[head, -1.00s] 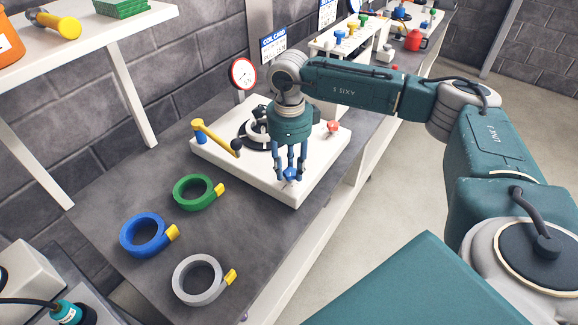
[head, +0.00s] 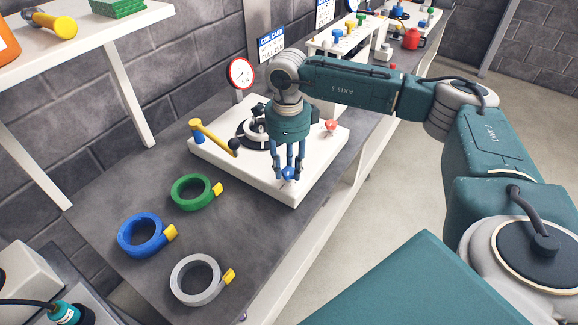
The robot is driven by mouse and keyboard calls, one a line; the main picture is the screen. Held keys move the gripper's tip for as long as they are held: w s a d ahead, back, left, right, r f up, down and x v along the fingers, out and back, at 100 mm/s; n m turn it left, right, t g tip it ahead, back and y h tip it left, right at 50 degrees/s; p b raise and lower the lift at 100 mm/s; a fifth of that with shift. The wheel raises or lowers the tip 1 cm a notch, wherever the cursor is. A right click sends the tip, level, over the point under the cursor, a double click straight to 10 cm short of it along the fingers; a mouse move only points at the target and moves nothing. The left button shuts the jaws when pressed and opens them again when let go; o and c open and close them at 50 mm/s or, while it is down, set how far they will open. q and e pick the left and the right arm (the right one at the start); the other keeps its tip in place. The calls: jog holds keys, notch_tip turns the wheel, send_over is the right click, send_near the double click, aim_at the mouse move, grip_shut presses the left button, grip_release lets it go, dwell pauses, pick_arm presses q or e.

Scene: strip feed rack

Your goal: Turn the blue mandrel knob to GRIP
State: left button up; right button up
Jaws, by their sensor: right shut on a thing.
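The blue mandrel knob (head: 288,174) is near the front edge of the white feed rack base (head: 250,178). My right gripper (head: 289,176) comes down from above with its fingers around the knob and is shut on it. The fingers hide part of the knob, and I cannot read any GRIP marking or its pointer direction. Behind the gripper, a dark round mandrel (head: 244,134) stands on the base, partly hidden. My left gripper is not in view.
Green (head: 178,203), blue (head: 122,240) and grey (head: 176,285) coils lie on the bench. A dial gauge (head: 241,73) stands behind. A shelf (head: 95,40) overhangs the left.

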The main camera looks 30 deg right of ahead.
aim_at(286, 170)
jog(key=shift+w+a+r, duration=0.1)
jog(key=shift+w+a, duration=0.1)
jog(key=m+b, duration=0.1)
jog(key=m, duration=0.2)
jog(key=shift+w+d+r+m, duration=0.1)
jog(key=shift+r+m, duration=0.05)
jog(key=shift+m, duration=1.05)
jog(key=o, duration=1.2)
jog(key=shift+w, duration=0.1)
jog(key=shift+c, duration=0.2)
jog(key=shift+b, duration=0.3)
jog(key=shift+r, duration=0.3)
notch_tip(286, 170, up, 11)
